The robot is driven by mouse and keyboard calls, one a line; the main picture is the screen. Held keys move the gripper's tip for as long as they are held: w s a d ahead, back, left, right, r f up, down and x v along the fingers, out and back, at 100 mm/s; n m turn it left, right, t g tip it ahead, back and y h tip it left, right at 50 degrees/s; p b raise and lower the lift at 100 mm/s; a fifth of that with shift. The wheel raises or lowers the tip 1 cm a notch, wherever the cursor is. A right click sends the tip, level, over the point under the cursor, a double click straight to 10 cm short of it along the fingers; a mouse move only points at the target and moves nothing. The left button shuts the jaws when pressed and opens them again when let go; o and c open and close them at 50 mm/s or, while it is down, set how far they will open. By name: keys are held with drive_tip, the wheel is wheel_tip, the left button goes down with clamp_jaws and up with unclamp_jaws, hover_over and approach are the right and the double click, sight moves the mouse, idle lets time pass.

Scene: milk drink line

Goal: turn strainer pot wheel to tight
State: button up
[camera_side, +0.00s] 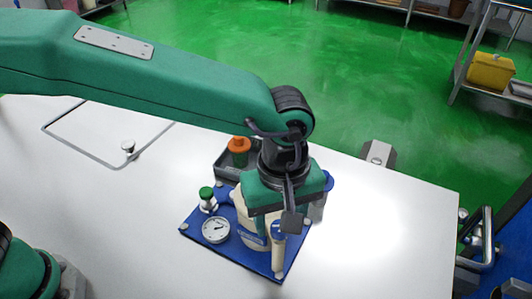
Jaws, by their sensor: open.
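A cream pot (248,228) with a blue label stands on a blue base plate (264,262). I take it for the strainer pot. My gripper (268,222) points down over the pot, its jaws open and spread around the pot's upper part. The gripper hides the pot's top. I cannot make out the pot's wheel for certain, nor whether the fingers touch it. A blue rounded part (328,181) shows just right of the gripper; I cannot tell what it belongs to.
On the plate's left are a round white gauge (216,229) and a green-topped knob (206,193). A cream cylinder (279,250) stands at its front. Behind is a dark tray (226,170) with an orange-capped item (239,146). The white table (390,230) is clear at right.

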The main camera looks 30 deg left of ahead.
drive_tip(key=shift+f, duration=0.4)
drive_tip(key=c, duration=1)
